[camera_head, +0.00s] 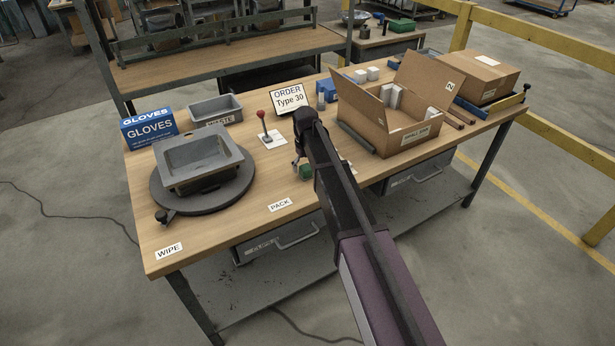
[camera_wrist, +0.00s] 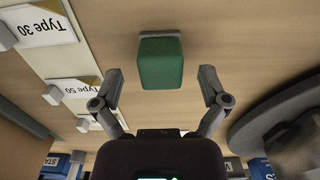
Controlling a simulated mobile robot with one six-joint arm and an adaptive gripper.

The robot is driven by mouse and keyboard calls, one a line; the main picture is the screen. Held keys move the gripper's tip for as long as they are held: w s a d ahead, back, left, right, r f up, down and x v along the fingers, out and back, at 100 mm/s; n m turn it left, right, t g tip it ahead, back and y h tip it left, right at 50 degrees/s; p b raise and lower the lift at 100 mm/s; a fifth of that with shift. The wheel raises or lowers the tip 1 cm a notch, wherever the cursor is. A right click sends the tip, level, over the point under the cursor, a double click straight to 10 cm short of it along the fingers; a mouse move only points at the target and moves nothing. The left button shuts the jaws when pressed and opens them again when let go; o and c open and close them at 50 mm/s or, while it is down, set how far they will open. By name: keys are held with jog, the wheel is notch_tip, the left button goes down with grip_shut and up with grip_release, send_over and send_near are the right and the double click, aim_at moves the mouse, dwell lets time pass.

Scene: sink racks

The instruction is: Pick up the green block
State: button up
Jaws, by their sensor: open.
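The green block (camera_wrist: 160,62) is in the upper middle of the wrist view, in line with the gap between my fingers. A thin grey strip shows along its far edge. In the head view the green block (camera_head: 305,171) is on the wooden table, partly hidden by my arm. My gripper (camera_wrist: 160,82) is open and empty, with one finger to each side of the block's near end. I cannot tell how far above the table the fingertips are. In the head view my gripper (camera_head: 298,163) is mostly hidden beside the block.
The sink (camera_head: 198,158) stands on a round dark turntable (camera_head: 210,205) at left. A red-knobbed lever (camera_head: 265,127) and the order sign (camera_head: 289,98) are behind the block. An open cardboard box (camera_head: 365,122) stands to the right. The table front by the PACK label (camera_head: 279,204) is clear.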

jog(key=shift+f+b, duration=0.5)
jog(key=shift+f, duration=0.25)
grip_shut()
jog(key=shift+r, duration=0.2)
dwell(0.3)
notch_tip(320, 180, up, 4)
jog(key=p, duration=0.4)
jog(key=shift+f, duration=0.25)
jog(key=s+d, duration=0.2)
jog(key=s, duration=0.5)
jog(key=s+d+r+p, duration=0.1)
jog(key=s+d, duration=0.1)
jog(key=s, duration=0.6)
jog(key=shift+s+d, duration=0.2)
jog(key=shift+d, duration=0.05)
